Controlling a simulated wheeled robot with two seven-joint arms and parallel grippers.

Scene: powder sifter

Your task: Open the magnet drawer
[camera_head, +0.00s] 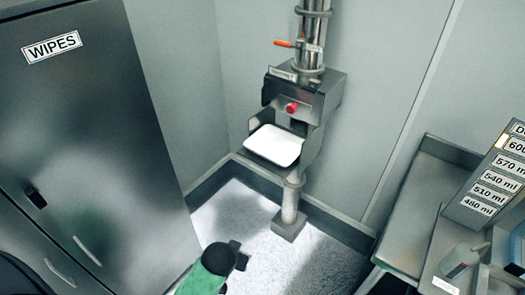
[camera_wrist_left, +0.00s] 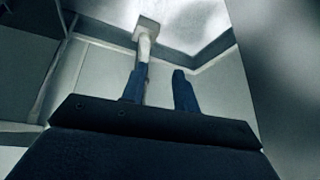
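The sifter stands against the wall in the head view. Its steel box (camera_head: 325,95) has a red knob (camera_head: 292,108) on the front; I take this to be the magnet drawer, and it looks shut. My left gripper (camera_head: 241,255) is low in front of the sifter, below and left of the red knob and apart from it. In the left wrist view its two dark fingers (camera_wrist_left: 159,90) are spread with nothing held between them. The sifter's post (camera_wrist_left: 145,55) shows beyond them. The knob is not visible in that view. My right gripper is not in view.
A white tray (camera_head: 274,145) sits in a holder under the drawer box. An orange-handled valve (camera_head: 283,43) is on the pipe above. A steel cabinet marked WIPES (camera_head: 100,120) stands at left. A steel bench (camera_head: 420,220) with a labelled rack (camera_head: 490,185) is at right.

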